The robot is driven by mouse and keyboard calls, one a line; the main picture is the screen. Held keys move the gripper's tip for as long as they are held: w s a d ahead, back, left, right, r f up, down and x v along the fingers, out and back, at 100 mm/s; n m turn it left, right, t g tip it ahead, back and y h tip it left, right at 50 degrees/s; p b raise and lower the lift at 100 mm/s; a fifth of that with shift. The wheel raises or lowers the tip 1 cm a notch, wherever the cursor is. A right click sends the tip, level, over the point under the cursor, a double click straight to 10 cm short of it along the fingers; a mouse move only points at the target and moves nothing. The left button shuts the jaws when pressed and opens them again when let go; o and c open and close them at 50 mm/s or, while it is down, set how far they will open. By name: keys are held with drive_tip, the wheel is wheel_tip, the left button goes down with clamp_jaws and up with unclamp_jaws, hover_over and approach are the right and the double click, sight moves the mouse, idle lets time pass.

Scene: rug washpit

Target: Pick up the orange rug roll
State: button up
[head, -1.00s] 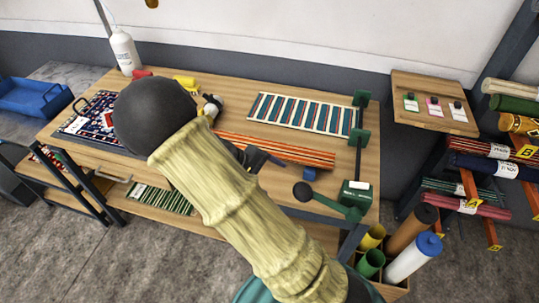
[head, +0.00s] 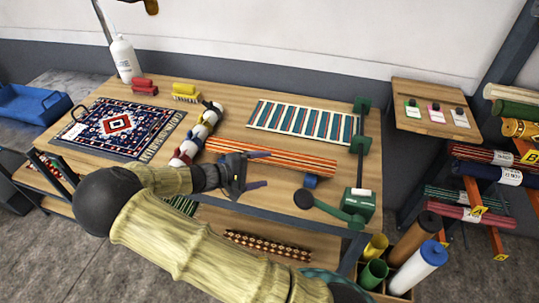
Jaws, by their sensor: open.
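The orange rug roll (head: 300,160), with thin dark stripes, lies lengthwise across the middle of the wooden table (head: 225,108). My gripper (head: 262,170) is open and empty, its dark fingers pointing right. It is at the front side of the roll, and the upper finger overlaps the roll's near edge in the picture. I cannot tell whether it touches. A small blue block (head: 310,181) shows at the roll's front edge near its right end.
A striped rug (head: 300,120) lies behind. A green lever device (head: 358,203) stands at right. Brushes (head: 186,91) and a white bottle (head: 125,58) are at back left.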

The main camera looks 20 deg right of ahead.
sight(295, 164)
drive_tip(key=p+x, duration=0.1)
drive_tip(key=x, duration=0.8)
drive_tip(key=p+x, duration=0.2)
drive_tip(key=x, duration=0.3)
drive_tip(key=shift+d, duration=0.1)
idle(0.3)
drive_tip(key=c, duration=1.4)
drive_tip(key=shift+r, duration=0.1)
wheel_tip(295, 164, up, 18)
drive_tip(key=shift+b, duration=0.95)
